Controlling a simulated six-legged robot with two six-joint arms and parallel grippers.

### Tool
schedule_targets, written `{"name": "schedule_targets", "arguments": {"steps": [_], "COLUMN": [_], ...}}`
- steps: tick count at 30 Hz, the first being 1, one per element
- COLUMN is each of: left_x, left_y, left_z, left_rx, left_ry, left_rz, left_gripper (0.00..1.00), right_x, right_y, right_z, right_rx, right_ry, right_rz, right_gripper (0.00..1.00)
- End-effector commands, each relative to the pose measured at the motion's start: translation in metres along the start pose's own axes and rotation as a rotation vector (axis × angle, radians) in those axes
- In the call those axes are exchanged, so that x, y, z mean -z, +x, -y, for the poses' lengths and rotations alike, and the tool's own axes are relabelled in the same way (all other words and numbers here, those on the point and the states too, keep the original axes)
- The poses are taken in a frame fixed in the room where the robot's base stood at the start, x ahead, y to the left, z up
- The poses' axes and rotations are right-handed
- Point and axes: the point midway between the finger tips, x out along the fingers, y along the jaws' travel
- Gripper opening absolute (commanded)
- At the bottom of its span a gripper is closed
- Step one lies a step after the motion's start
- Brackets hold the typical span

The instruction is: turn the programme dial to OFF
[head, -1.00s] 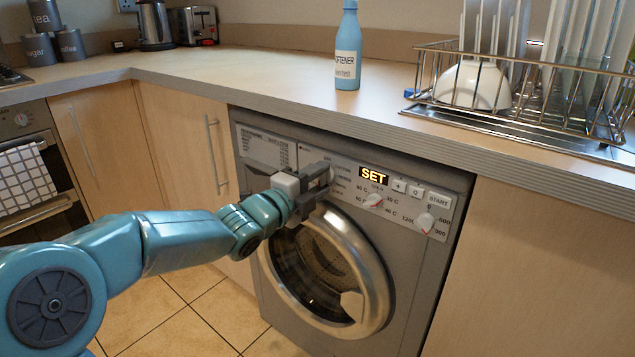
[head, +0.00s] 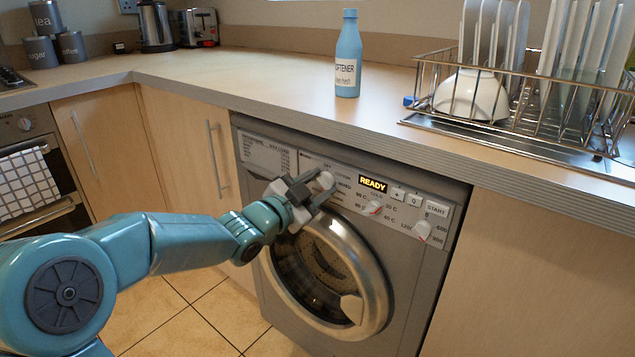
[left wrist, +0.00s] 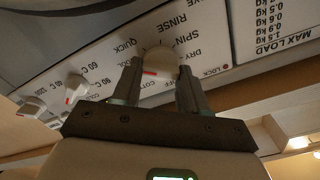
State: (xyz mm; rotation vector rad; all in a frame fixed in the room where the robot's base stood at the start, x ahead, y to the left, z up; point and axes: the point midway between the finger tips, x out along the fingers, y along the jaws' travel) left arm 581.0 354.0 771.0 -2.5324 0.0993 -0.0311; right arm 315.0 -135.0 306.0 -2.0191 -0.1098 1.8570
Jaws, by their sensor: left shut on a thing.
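The programme dial (head: 326,180) is a round pale knob on the grey washing machine's (head: 400,270) front panel. It also shows in the left wrist view (left wrist: 158,60), with a red mark on its edge. Labels such as RINSE, SPIN, QUICK and DRY surround it there, upside down. My left gripper (head: 312,189) is shut on the dial, one finger on each side, and its jaws sit tilted. The left wrist view also shows this gripper (left wrist: 159,76). I cannot tell exactly which label the red mark meets. The display (head: 373,184) reads READY. My right gripper is not in view.
The round door (head: 375,285) is below. A blue softener bottle (head: 348,60) and a dish rack (head: 510,115) stand on the counter (head: 250,85) above.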

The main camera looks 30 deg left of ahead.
Motion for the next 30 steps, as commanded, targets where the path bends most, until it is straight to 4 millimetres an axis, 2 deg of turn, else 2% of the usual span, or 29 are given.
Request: {"name": "schedule_targets", "arguments": {"steps": [9, 30], "left_x": [0.002, 0.001], "left_y": [0.0, 0.0], "left_z": [0.003, 0.005], "left_rx": [0.0, 0.0], "left_ry": [-0.299, -0.963], "left_rz": [0.0, 0.0], "left_gripper": [0.12, 0.12], "right_x": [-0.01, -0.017], "right_y": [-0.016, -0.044], "right_z": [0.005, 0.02], "right_rx": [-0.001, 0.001], "right_ry": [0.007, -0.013], "right_rz": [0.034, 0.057], "right_gripper": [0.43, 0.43]}}
